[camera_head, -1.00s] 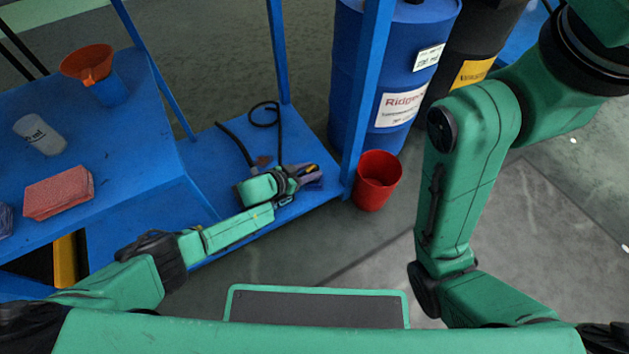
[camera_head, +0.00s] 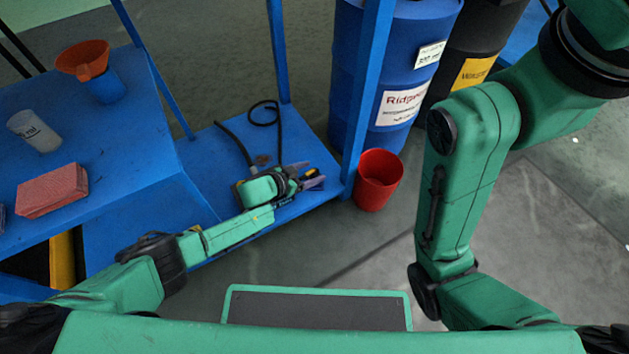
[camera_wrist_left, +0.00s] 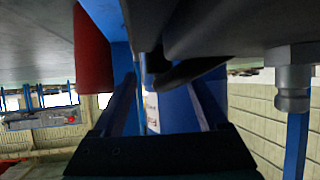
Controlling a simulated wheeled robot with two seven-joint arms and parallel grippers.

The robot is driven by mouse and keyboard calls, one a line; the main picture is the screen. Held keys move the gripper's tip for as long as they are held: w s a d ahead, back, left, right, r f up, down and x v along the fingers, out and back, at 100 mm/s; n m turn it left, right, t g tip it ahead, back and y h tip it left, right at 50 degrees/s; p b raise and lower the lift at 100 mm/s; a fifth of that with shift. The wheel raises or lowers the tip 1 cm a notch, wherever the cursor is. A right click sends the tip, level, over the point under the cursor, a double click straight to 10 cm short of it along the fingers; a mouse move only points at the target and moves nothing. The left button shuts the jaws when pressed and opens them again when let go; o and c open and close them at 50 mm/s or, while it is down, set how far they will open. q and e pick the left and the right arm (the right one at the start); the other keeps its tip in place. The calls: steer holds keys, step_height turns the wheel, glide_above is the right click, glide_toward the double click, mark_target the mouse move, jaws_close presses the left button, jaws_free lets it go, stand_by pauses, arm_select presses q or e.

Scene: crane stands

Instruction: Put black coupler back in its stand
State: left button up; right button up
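My left gripper (camera_head: 308,176) is low over the blue lower shelf (camera_head: 205,160), at its right end beside the red bucket. Its two fingers stand apart, and they also show apart in the left wrist view (camera_wrist_left: 168,105). A dark, rounded piece (camera_wrist_left: 188,72), perhaps the black coupler, shows near the fingertips there; I cannot tell whether it touches them. A silver metal fitting (camera_wrist_left: 292,80) shows at the right of that view. Black hoses (camera_head: 236,143) lie on the shelf behind the gripper. I cannot make out the stand clearly. My right gripper is out of view.
The red bucket (camera_head: 378,180) stands on the floor right of the blue post (camera_head: 367,85). A blue drum (camera_head: 390,70) is behind it.

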arm_select(q)
steer(key=p+v, duration=0.2)
steer(key=p, duration=0.1)
steer(key=shift+s+a+r, duration=0.15)
steer(key=shift+s+r, duration=0.05)
steer(key=shift+r, duration=0.2)
steer(key=shift+p+v, duration=1)
steer(key=shift+v, duration=0.1)
steer(key=shift+s+a+f, duration=0.1)
steer(key=shift+f, duration=0.1)
steer(key=shift+r, duration=0.1)
step_height(320, 180, up, 20)
steer(key=p, duration=1.2)
